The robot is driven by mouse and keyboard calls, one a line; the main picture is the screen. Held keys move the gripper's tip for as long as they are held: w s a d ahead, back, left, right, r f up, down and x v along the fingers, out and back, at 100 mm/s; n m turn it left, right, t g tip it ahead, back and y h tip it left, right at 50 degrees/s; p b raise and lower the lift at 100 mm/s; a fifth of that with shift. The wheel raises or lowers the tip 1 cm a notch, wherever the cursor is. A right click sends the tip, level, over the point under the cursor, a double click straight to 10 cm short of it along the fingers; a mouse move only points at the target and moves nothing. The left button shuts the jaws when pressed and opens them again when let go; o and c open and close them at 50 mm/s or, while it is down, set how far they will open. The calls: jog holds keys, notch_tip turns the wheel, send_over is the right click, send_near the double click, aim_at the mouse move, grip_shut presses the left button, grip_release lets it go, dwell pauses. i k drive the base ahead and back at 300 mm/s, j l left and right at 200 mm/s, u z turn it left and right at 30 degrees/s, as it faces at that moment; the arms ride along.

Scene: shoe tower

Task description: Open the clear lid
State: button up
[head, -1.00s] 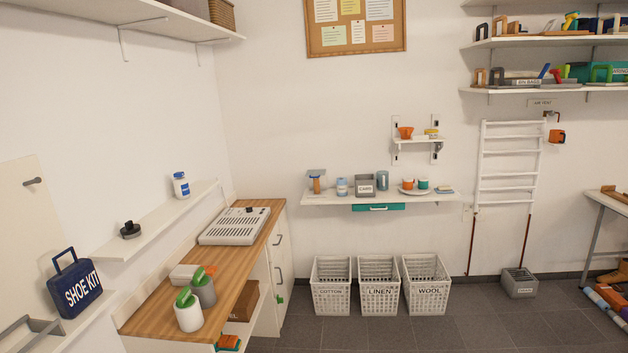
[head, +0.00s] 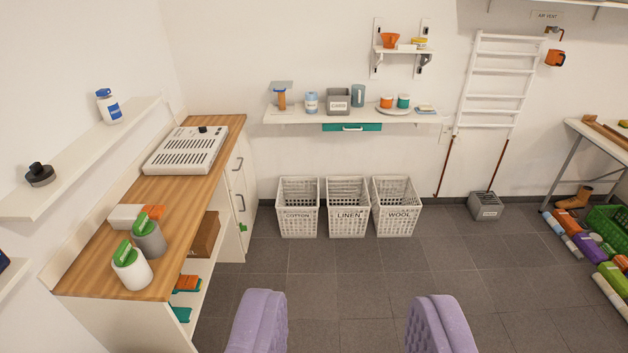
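My gripper (head: 349,322) shows as two purple padded fingers at the bottom edge, wide apart with only floor between them. It is open and empty, well short of the back wall. I cannot make out a lid that is surely the clear one. A greyish, see-through-looking flat piece (head: 281,86) sits over a brown jar (head: 281,100) at the left end of the wall shelf (head: 300,117). It is too small to tell whether this is a lid and how it is attached. No finger touches anything there.
A wooden counter (head: 120,218) with green-lidded canisters (head: 131,267) runs along the left. White baskets (head: 347,222) stand under the wall shelf. A drying rack (head: 492,85) hangs at right. Rolls and a green crate (head: 610,229) lie at far right. The middle floor is clear.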

aim_at(285, 84)
jog(key=i, duration=2.7)
jog(key=i+u, duration=0.25)
jog(key=i, duration=0.25)
jog(key=i+l+u, duration=0.2)
jog(key=i, duration=0.35)
jog(key=i+l+u, duration=0.25)
jog(key=i, duration=0.25)
jog(key=j, duration=0.1)
